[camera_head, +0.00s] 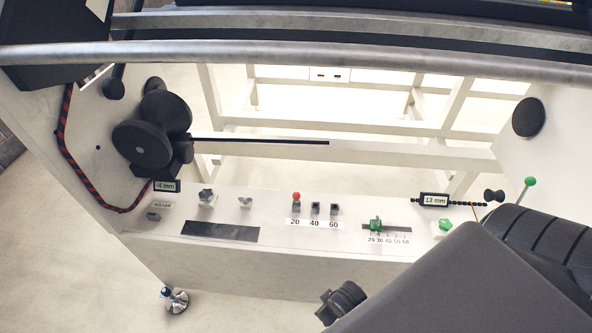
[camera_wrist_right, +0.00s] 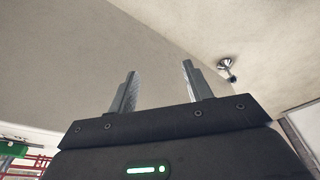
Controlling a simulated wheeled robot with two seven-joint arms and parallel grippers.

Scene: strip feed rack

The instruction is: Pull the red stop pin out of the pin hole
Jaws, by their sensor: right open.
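The red stop pin (camera_head: 296,196) stands upright in the pin hole above the label 20, on the white panel in the head view. Two dark empty-looking holes stand beside it, above 40 (camera_head: 315,208) and 60 (camera_head: 334,209). My right arm comes in from the lower right in the head view, and its dark end is below the panel's front edge, apart from the pin. In the right wrist view my right gripper (camera_wrist_right: 158,85) is open and empty, with its two fingers apart. The pin does not show there. My left gripper is not in view.
The white panel (camera_head: 180,246) carries a green slider (camera_head: 376,224), a green knob (camera_head: 445,226) and grey knobs (camera_head: 206,196). A green-tipped lever (camera_head: 530,182) stands at the right. A metal bar (camera_head: 300,53) crosses the top. A levelling foot (camera_head: 177,300) is at the lower left.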

